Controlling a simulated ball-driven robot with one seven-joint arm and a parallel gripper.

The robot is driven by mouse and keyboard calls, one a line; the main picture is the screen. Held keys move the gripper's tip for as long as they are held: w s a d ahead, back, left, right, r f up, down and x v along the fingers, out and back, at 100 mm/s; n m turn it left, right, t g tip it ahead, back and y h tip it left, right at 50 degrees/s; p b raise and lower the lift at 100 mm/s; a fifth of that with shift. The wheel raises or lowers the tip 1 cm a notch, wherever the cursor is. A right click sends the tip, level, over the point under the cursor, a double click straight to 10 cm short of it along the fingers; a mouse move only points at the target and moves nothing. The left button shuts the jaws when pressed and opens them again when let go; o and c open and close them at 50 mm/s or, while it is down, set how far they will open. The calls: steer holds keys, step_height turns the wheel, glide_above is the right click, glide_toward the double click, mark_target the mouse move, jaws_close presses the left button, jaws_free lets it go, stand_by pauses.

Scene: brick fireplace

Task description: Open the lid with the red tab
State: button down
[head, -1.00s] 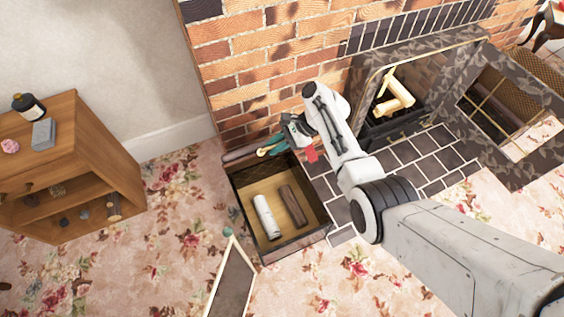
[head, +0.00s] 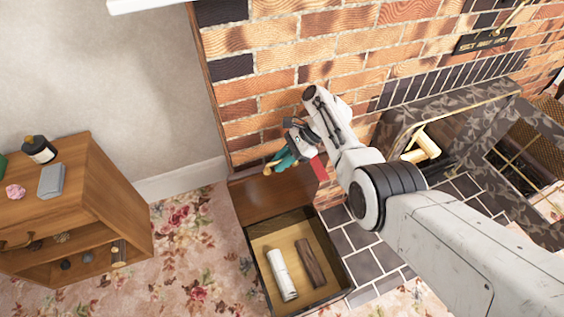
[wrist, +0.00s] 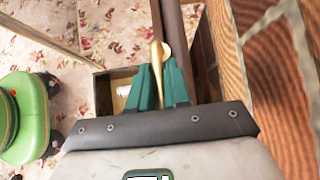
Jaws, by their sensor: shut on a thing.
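The box (head: 347,287) stands open on the floor and holds a white log and a brown log. Its brown lid (head: 265,197) stands raised at the back edge, near the brick wall. A red tab (head: 319,168) shows at the lid's upper right, beside my gripper. My gripper (head: 277,163) has teal fingers and is at the lid's top edge. In the wrist view my gripper (wrist: 157,75) is shut on a slim gold piece (wrist: 157,60), apparently at the lid's edge (wrist: 176,28). The exact contact is partly hidden by the fingers.
A brick wall (head: 310,45) is close behind the lid. The fireplace (head: 400,125) is at right, the wooden shelf unit (head: 110,195) at left. Flowered carpet (head: 190,260) lies clear between shelf and box. My green base shows in the wrist view.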

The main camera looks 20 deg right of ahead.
steer(key=shift+w, duration=0.15)
steer(key=c, duration=1.2)
jaws_free()
steer(key=p+v, duration=0.2)
steer(key=v, duration=0.8)
steer(key=shift+d+r, duration=0.2)
steer(key=shift+d, duration=0.1)
steer(key=shift+f, duration=0.1)
